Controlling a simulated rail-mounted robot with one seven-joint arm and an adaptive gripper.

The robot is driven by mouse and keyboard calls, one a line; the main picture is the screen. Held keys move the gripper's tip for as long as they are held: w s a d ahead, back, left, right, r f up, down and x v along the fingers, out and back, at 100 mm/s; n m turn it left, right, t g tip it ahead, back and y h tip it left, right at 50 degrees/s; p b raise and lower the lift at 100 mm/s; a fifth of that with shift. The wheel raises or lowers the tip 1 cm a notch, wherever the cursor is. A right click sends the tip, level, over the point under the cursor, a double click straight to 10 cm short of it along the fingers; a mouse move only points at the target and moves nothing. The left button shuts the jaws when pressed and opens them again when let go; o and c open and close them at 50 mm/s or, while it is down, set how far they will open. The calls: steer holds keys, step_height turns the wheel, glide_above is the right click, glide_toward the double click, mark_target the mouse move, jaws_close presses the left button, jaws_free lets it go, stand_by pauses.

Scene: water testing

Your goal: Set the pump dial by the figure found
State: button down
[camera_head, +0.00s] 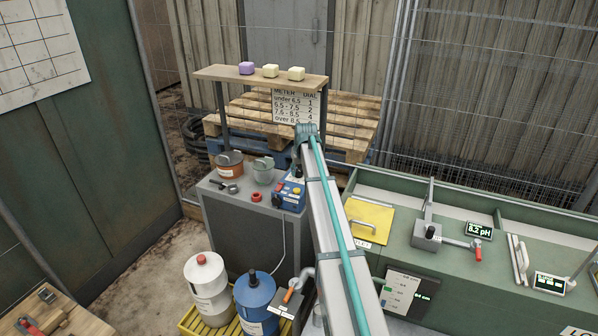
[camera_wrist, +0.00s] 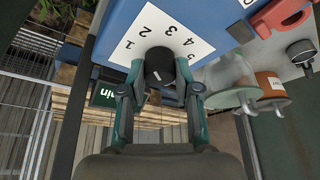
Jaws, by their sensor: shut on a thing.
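The blue pump box (camera_head: 292,193) stands on a grey cabinet, partly behind my arm. In the wrist view, my gripper (camera_wrist: 160,80) is shut on the black dial knob (camera_wrist: 158,62) beside a white plate (camera_wrist: 150,32) numbered 1 to 5. I cannot tell which number the knob points to. A METER/DIAL card (camera_head: 297,104) hangs under the wooden shelf. A meter display (camera_head: 479,231) on the green bench reads 8.2 pH.
Another display (camera_head: 550,284) is too small to read surely. White (camera_head: 207,285) and blue (camera_head: 257,300) drums stand in front of the cabinet. Three soft-looking blocks lie on the shelf (camera_head: 219,73).

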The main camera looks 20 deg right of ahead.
steer(key=m, duration=0.2)
steer(key=m+h+b, duration=0.1)
steer(key=m, duration=0.1)
steer(key=shift+w+a+h, duration=0.15)
steer(key=shift+h, duration=0.15)
steer(key=m+g+h+b, duration=0.1)
steer(key=m, duration=0.2)
steer(key=shift+m+b, duration=0.35)
steer(key=shift+m, duration=0.05)
steer(key=m, duration=0.2)
steer(key=m+g+h+b, duration=0.1)
steer(key=m, duration=0.1)
steer(key=shift+w+g, duration=0.15)
steer(key=shift+g, duration=0.15)
steer(key=shift+m+g+b, duration=0.5)
steer(key=shift+m+b, duration=0.1)
steer(key=shift+m, duration=0.9)
steer(key=c, duration=0.8)
jaws_free()
steer(key=shift+a+r, duration=0.1)
steer(key=v, duration=1.2)
steer(key=shift+a, duration=0.1)
